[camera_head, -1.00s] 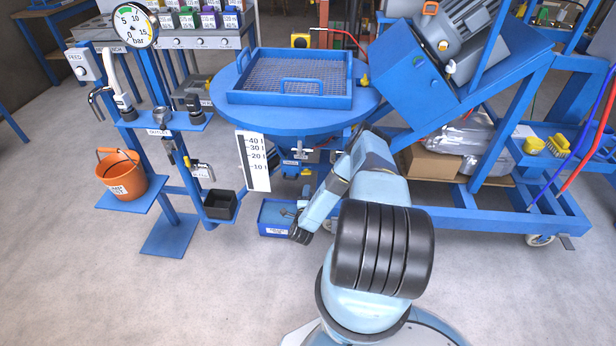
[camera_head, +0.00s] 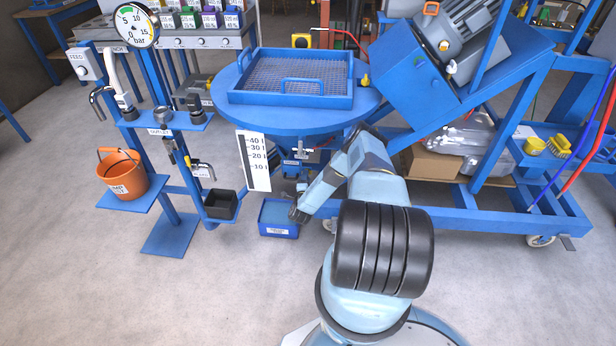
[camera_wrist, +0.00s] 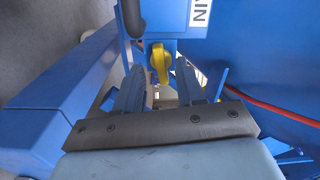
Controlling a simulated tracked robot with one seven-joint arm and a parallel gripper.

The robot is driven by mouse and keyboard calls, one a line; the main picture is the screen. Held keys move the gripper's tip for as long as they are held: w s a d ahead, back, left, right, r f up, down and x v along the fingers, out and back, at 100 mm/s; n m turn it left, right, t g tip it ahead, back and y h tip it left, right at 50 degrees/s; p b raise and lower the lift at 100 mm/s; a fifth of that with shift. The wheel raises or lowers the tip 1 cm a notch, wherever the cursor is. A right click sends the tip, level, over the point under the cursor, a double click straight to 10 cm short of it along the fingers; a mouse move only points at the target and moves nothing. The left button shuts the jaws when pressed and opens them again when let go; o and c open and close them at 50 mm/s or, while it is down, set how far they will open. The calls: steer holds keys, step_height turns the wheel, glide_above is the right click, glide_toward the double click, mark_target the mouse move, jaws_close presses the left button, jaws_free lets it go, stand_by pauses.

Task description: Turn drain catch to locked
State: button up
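The drain catch is a yellow handle (camera_wrist: 160,62) on a blue housing in the wrist view, at upper centre. A white label (camera_wrist: 202,12), cut by the frame edge with the letters "IN" legible, is above and to its right. My gripper (camera_wrist: 160,78) is open, with one grey finger on each side of the yellow handle. Gaps show between the handle and both fingers, so I see no grip on it. In the head view, my arm hides much of the area under the round blue vessel (camera_head: 275,120), and the yellow handle cannot be made out.
A blue bin (camera_head: 278,232) stands on the floor below the vessel. A black box (camera_head: 220,204) and an orange bucket (camera_head: 122,176) are at the left. A blue wheeled frame (camera_head: 500,222) is at the right. A red hose (camera_wrist: 270,112) runs right of my gripper.

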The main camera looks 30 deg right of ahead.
steer(key=shift+x, duration=0.9)
steer(key=c, duration=0.7)
steer(key=shift+s+d, duration=0.1)
steer(key=shift+d, duration=0.25)
jaws_close()
steer(key=shift+a+f, duration=0.1)
steer(key=shift+a, duration=0.25)
